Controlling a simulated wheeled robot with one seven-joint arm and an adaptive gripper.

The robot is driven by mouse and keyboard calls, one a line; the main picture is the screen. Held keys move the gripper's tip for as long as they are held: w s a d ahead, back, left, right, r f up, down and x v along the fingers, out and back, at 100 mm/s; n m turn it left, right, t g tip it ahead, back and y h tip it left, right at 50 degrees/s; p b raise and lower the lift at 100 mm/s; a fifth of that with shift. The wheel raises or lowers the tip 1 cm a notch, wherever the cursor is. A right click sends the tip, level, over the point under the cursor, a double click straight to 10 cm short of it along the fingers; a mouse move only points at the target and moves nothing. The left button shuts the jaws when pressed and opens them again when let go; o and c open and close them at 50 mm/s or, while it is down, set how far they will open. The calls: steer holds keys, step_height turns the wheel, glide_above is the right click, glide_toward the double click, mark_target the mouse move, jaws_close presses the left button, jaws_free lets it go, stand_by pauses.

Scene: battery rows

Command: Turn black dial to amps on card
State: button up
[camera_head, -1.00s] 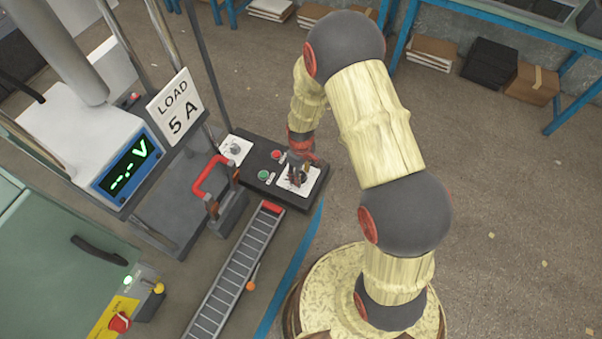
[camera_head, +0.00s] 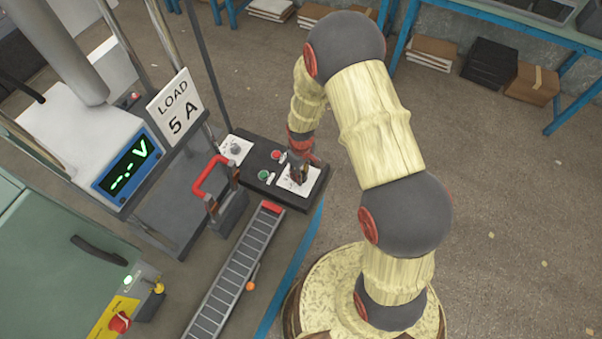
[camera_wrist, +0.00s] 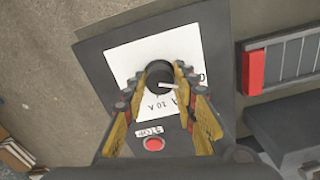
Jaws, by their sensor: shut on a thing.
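The black dial (camera_wrist: 157,73) sits on a white scale plate (camera_wrist: 127,57) in the wrist view. It has a pale pointer mark that points to the right there. A "10 A" label shows near the dial; the other labels are partly hidden. My gripper (camera_wrist: 160,92) is shut on the dial, with a finger on either side. In the head view my gripper (camera_head: 298,173) covers the dial on the same plate (camera_head: 311,181). The load card (camera_head: 176,107) reads "LOAD 5 A" and hangs at the upper left.
The black control box (camera_head: 262,160) also bears a red button (camera_head: 277,154), a green button (camera_head: 264,175) and a grey knob (camera_head: 235,148). A red handle (camera_head: 210,175) stands left of it. The blue display (camera_head: 128,169) shows "--.-V".

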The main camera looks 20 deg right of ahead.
steer(key=m, duration=0.4)
steer(key=shift+m, duration=2.1)
steer(key=o, duration=1.1)
steer(key=shift+c, duration=0.2)
steer(key=shift+o, duration=0.4)
step_height(320, 180, up, 12)
